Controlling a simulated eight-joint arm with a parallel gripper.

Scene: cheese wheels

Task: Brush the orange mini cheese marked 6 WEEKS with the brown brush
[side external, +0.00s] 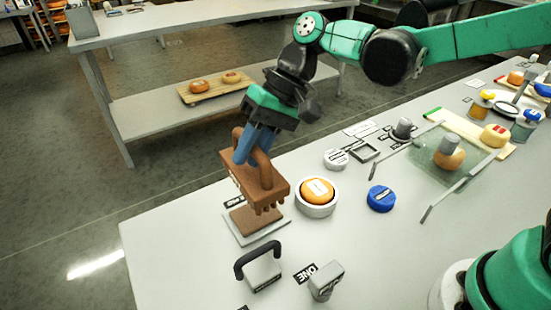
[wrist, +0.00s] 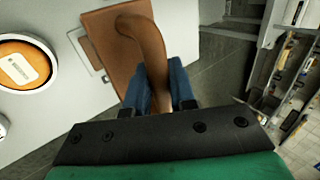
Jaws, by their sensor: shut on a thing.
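The brown brush (side external: 258,182) is held by its arched handle in my gripper (side external: 252,150), bristles down, above a brown block on a pale pad (side external: 256,228). Whether it touches that block I cannot tell. In the wrist view, the brush (wrist: 122,40) fills the space between the blue fingers of my gripper (wrist: 158,85). An orange mini cheese (side external: 317,190) with a pale label sits in a round white dish (side external: 317,208), right of the brush. The cheese also shows in the wrist view (wrist: 15,65), at the left edge. Its label is too small to read.
A blue round lid (side external: 381,198) lies right of the dish. A black-handled tool (side external: 258,266) and a grey block (side external: 326,281) stand near the front. More cheeses, including a yellow one (side external: 495,135), and jars stand at the back right.

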